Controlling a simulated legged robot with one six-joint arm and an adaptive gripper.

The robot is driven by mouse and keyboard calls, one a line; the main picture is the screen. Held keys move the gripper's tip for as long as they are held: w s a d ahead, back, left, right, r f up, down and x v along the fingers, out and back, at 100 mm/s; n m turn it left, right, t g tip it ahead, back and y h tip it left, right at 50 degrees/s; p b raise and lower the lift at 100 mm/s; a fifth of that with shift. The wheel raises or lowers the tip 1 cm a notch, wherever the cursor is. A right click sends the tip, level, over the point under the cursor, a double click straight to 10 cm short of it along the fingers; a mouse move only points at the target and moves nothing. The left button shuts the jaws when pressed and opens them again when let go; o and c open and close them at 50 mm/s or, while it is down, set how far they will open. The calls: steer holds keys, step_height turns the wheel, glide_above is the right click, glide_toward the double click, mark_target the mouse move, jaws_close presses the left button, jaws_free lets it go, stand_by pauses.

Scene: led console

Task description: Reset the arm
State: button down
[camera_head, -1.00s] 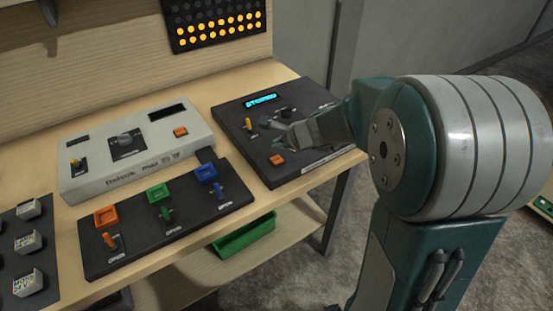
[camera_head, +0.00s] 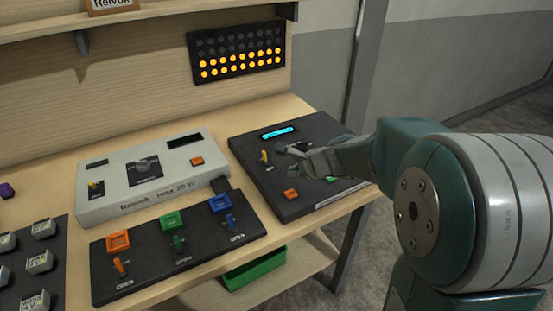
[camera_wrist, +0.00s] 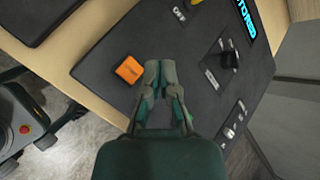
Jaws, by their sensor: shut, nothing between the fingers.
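My gripper (camera_head: 290,160) is shut and empty above the black console (camera_head: 262,184) at the right of the bench. In the wrist view my gripper (camera_wrist: 160,68) has its fingertips together over the console panel (camera_wrist: 190,30), beside an orange button (camera_wrist: 129,69). Whether the fingers touch the panel, I cannot tell. The console has a lit cyan display (camera_head: 279,132), a yellow lever (camera_head: 264,157) and the orange button (camera_head: 291,194). A dark knob (camera_wrist: 228,60) shows right of the fingers in the wrist view. My forearm hides part of the console's right side.
A grey box (camera_head: 110,207) with a knob and a black panel (camera_head: 143,282) with orange, green and blue buttons and levers stand to the left. An LED board (camera_head: 238,42) with lit yellow rows hangs behind. A green bin (camera_head: 255,270) sits on the lower shelf.

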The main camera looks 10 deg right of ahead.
steer(key=s+a+r+n+g, duration=0.1)
steer(key=s+a+r+n, duration=0.15)
steer(key=s+n, duration=0.4)
steer(key=s+a+r+n+g, duration=0.1)
steer(key=s+a+r+n, duration=0.1)
steer(key=s+r+n, duration=0.4)
steer(key=s+d+n+h, duration=0.2)
steer(key=s+n, duration=0.2)
steer(key=s, duration=0.3)
steer(key=s+d+f+n+h, duration=0.1)
steer(key=s+d+n+h, duration=0.1)
steer(key=s+n, duration=0.2)
steer(key=s, duration=0.3)
steer(key=shift+s+f+h, duration=0.15)
steer(key=shift+s+h, duration=0.15)
steer(key=shift+s, duration=0.1)
steer(key=shift+n, duration=0.25)
